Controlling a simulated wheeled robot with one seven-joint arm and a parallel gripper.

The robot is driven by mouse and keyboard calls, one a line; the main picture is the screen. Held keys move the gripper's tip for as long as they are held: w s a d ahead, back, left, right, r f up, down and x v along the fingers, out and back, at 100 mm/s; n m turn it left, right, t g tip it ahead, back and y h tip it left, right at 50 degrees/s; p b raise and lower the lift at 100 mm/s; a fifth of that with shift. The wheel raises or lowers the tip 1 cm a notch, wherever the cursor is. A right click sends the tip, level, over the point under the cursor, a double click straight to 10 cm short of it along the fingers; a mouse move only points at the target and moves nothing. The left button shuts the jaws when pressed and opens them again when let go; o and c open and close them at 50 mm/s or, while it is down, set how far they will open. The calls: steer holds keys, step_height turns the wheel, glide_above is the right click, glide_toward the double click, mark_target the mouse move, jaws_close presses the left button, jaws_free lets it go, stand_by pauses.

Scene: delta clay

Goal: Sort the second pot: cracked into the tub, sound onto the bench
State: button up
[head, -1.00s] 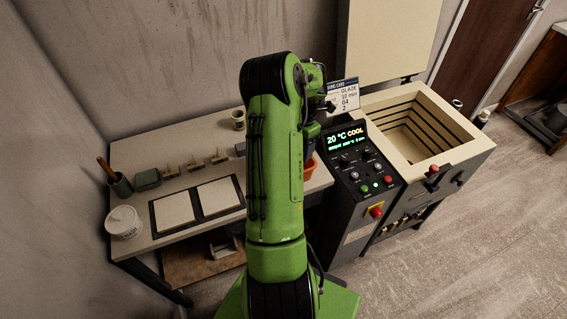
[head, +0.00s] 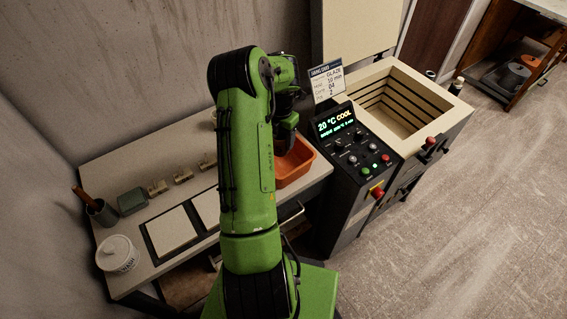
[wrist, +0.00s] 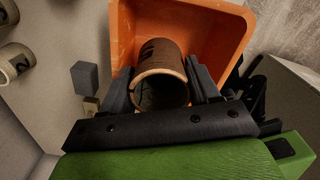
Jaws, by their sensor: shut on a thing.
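My gripper (wrist: 163,84) is shut on a brown pot (wrist: 160,56), with one finger on each side, in the wrist view. The pot has a paler rim, its mouth faces the camera, and dark marks show on its side. I cannot tell whether these are a crack. The pot is in front of the orange tub's (wrist: 233,30) opening; its height over the tub is unclear. In the head view my gripper (head: 287,140) is at the tub (head: 303,172), and the pot is hidden there. The tub stands on the right end of the bench (head: 148,172).
Two other pots stand at the left edge of the wrist view, one (wrist: 14,62) marked with a figure. A grey block (wrist: 86,77) lies nearby. The control panel (head: 350,145) and open kiln (head: 400,105) stand right of the bench. Square boards (head: 172,230) and a lidded white container (head: 117,254) occupy the bench's front.

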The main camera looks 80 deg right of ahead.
steer(key=shift+f, duration=0.6)
steer(key=o, duration=1.2)
steer(key=shift+s+r, duration=0.1)
step_height(320, 180, up, 16)
steer(key=p, duration=0.2)
